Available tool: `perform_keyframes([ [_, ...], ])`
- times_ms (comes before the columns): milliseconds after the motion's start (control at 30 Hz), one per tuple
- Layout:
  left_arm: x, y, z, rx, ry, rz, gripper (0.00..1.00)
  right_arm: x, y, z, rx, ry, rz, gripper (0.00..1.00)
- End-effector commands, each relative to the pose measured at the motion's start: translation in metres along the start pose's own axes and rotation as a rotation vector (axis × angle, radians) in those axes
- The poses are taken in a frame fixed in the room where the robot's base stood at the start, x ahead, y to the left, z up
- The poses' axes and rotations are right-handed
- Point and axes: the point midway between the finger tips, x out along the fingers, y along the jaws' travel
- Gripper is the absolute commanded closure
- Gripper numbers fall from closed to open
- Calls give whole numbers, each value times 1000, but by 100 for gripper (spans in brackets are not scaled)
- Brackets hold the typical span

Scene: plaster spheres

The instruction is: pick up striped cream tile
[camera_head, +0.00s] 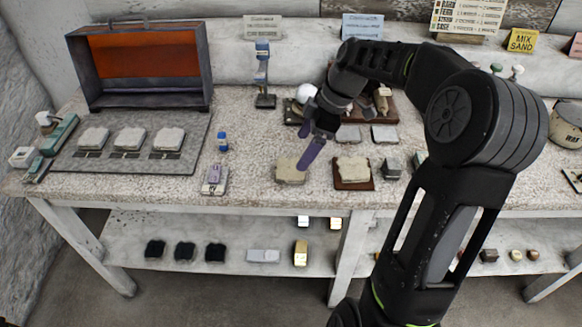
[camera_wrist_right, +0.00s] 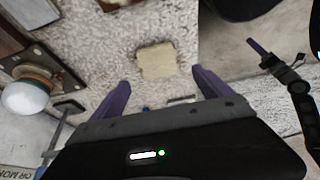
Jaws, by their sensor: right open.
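A cream tile (camera_head: 291,171) lies on the speckled worktop near its front edge; at this size I cannot make out stripes on it. In the right wrist view the same tile (camera_wrist_right: 157,61) lies flat, ahead of the fingertips and roughly centred between them. My right gripper (camera_head: 308,142) is open and empty, with its purple fingers above and just behind the tile in the head view. The right wrist view shows its two fingers (camera_wrist_right: 160,85) spread wide, apart from the tile. What looks like my left gripper (camera_wrist_right: 262,52) shows at the right of that view; its jaw state is unclear.
Another pale tile on a brown board (camera_head: 353,186) lies just right of the cream tile. A white-domed object (camera_wrist_right: 28,98) stands left of the fingers in the wrist view. Several tiles lie on a grey mat (camera_head: 186,166) at left. The worktop between mat and cream tile is partly clear.

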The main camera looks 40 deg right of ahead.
Motion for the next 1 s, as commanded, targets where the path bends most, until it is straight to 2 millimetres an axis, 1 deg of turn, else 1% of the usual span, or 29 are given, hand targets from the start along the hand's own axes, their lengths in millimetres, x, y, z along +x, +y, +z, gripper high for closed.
perform_keyframes([
  [133, -1, 0, 0, 0, 0, 0, 11, 8, 0, 0, 0, 0, -3, 11],
  [300, -2, 1, 0, 1, 0, 0, 11, 24, 0, 0, 0, 0, -2, 11],
  [667, -3, 2, 0, 1, 0, 0, 11, 28, 0, 0, 0, 0, -1, 11],
  [767, -6, 3, 0, 1, 0, 0, 11, 37, 0, 0, 1, -1, -4, 11],
  [900, -12, 5, 0, 1, 0, 0, 11, 57, 1, 1, 2, -1, -5, 11],
  [1000, -13, 5, 0, 1, 0, 0, 11, 72, 2, 1, 1, -1, -4, 11],
])
